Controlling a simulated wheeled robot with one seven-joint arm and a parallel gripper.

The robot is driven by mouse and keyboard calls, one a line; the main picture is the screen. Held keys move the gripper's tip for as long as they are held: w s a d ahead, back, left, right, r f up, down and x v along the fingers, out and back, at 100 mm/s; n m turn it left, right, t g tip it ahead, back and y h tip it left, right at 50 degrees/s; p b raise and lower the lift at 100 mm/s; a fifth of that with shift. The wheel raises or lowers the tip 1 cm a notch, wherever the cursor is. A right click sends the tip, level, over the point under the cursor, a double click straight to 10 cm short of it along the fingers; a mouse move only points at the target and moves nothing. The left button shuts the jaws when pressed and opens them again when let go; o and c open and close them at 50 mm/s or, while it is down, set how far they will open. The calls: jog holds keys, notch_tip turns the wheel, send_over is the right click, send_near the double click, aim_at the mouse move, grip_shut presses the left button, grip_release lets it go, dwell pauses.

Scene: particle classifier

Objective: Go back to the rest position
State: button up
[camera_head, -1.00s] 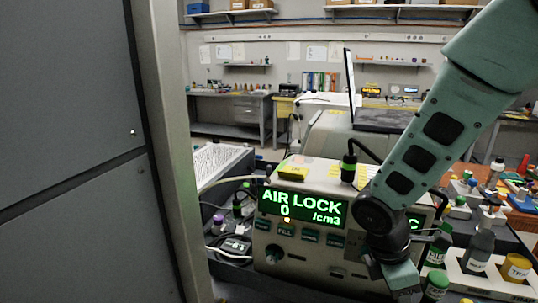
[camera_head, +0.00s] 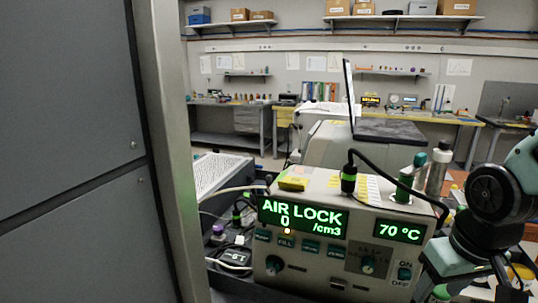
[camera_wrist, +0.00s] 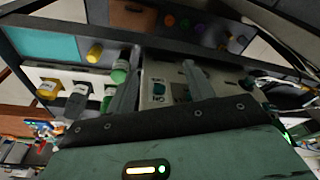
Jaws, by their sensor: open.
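The particle classifier (camera_head: 325,262) is a pale box with a lit green "AIR LOCK 0 /cm3" display (camera_head: 303,217) and a smaller "70 °C" display (camera_head: 398,231). Its ON/OFF switch (camera_head: 404,273) is at the lower right. My arm is at the right edge of the head view, beside the box's right side; its fingers cannot be made out there. In the wrist view my gripper (camera_wrist: 160,78) is open, with nothing between its two fingers. The box's front panel (camera_wrist: 165,75) with the switch lies beyond the fingers.
A green-capped bottle (camera_wrist: 121,70) and a yellow bottle (camera_wrist: 48,88) stand in a white rack at the left of the wrist view. Green and grey cylinders (camera_head: 405,182) stand atop the box. A grey cabinet (camera_head: 70,150) blocks the left. Benches line the back.

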jog(key=s+a+r+n+g, duration=0.1)
jog(key=s+a+n, duration=0.5)
jog(key=s+a, duration=0.6)
jog(key=shift+s+a+r+n+g, duration=0.15)
jog(key=shift+a+r+n+g, duration=0.2)
jog(key=shift+a+g, duration=0.6)
jog(key=shift+a+t, duration=0.25)
